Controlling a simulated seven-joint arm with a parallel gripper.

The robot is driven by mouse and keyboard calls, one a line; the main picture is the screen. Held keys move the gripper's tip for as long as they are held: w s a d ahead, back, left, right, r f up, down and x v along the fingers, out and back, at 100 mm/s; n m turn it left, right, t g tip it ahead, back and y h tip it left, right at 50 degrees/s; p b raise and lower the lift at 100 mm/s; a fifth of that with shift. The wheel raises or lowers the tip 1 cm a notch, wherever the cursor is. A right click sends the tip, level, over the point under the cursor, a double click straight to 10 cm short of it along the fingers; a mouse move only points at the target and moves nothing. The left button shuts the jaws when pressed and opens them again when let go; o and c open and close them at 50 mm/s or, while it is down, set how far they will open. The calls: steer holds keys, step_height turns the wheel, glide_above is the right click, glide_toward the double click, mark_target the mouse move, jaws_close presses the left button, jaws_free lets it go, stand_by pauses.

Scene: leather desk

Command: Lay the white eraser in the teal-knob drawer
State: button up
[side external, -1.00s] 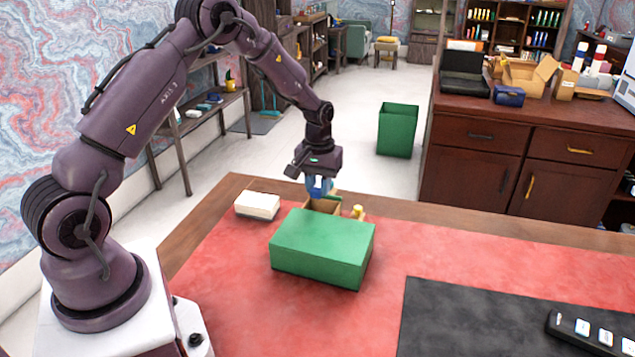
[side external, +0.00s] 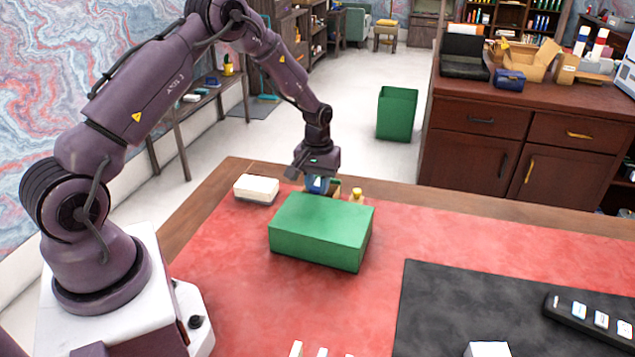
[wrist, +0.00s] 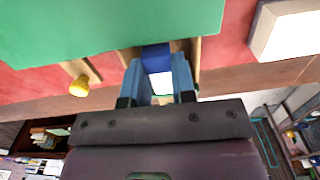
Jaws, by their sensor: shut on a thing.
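A green drawer box (side external: 321,228) stands on the red desk top, its drawers opening on the far side. My gripper (side external: 317,185) points down behind it, its blue fingers low in an open wooden drawer. In the wrist view the gripper (wrist: 158,68) is shut on a white eraser with a blue band (wrist: 161,83). Pale wooden drawer walls (wrist: 196,60) show on both sides of the fingers. A second, narrower opened drawer has a yellow knob (wrist: 79,87), also seen in the side view (side external: 357,192). No teal knob shows in either view.
A white block (side external: 256,188) lies on the desk left of the green box. A black mat (side external: 470,310) with a remote (side external: 590,318) is at the right front. Small white objects show at the near edge. The red surface right of the box is clear.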

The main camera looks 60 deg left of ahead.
steer(key=o, duration=0.9)
steer(key=shift+r, duration=0.1)
step_height(320, 180, up, 13)
steer(key=s+d+r+m+t, duration=0.2)
steer(key=s+d+r+m, duration=0.2)
steer(key=s+d+r, duration=0.4)
steer(key=s+d+r+m+t, duration=0.3)
steer(key=s+d+r, duration=0.5)
steer(key=s, duration=0.7)
steer(key=shift+s+d+m+t, duration=0.25)
steer(key=shift+d+m+t, duration=0.05)
steer(key=shift+d+m, duration=0.45)
